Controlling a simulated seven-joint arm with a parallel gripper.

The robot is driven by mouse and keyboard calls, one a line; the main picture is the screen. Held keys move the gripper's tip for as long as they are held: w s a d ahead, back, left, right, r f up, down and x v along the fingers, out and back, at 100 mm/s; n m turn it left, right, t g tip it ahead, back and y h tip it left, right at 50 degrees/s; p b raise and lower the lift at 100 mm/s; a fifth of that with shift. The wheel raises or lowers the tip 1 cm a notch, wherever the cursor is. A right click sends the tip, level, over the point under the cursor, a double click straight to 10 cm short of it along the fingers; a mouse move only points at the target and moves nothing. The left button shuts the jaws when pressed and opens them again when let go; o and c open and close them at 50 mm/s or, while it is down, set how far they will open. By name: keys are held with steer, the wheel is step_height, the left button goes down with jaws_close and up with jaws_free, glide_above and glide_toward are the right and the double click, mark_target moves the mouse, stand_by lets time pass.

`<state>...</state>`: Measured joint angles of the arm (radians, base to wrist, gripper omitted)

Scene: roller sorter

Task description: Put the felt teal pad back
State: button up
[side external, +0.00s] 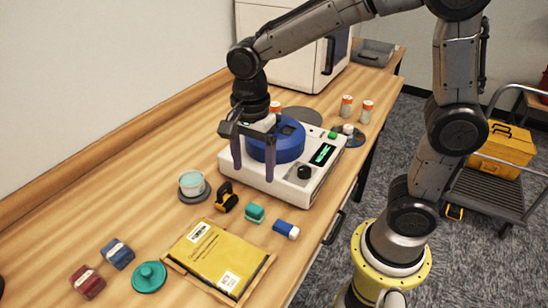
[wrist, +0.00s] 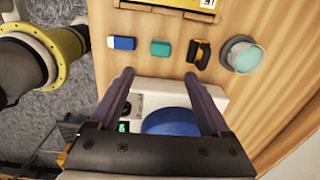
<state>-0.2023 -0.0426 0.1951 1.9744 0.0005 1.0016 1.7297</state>
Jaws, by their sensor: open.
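A small teal block (side external: 254,213), which looks like the felt teal pad, lies on the wooden table in front of the white machine. It also shows in the wrist view (wrist: 160,48), between a blue-and-white block and a black-and-orange item. My gripper (side external: 253,172) is open and points down, its two fingers apart at the near left side of the machine's blue drum (side external: 285,140). In the wrist view my gripper (wrist: 160,75) has nothing between its fingertips, and the teal block appears beyond them. The pad's place is not clear from these frames.
A blue-and-white block (side external: 286,229), black-and-orange item (side external: 227,197) and cup (side external: 192,183) lie around the teal block. A yellow package (side external: 215,258) sits in a tray nearby. A round teal lid (side external: 149,277) and red and blue blocks are at front left.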

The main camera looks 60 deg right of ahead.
steer(key=s+d+r+n+t, duration=0.2)
steer(key=s+d+r+n, duration=0.1)
steer(key=s+n, duration=0.4)
steer(key=s+d+r+n+t, duration=0.2)
steer(key=s+d+n+t, duration=0.1)
steer(key=s+n, duration=0.4)
steer(key=n, duration=0.3)
steer(key=shift+s+d+r+n, duration=0.15)
steer(key=shift+r+n, duration=0.15)
steer(key=shift+r, duration=0.1)
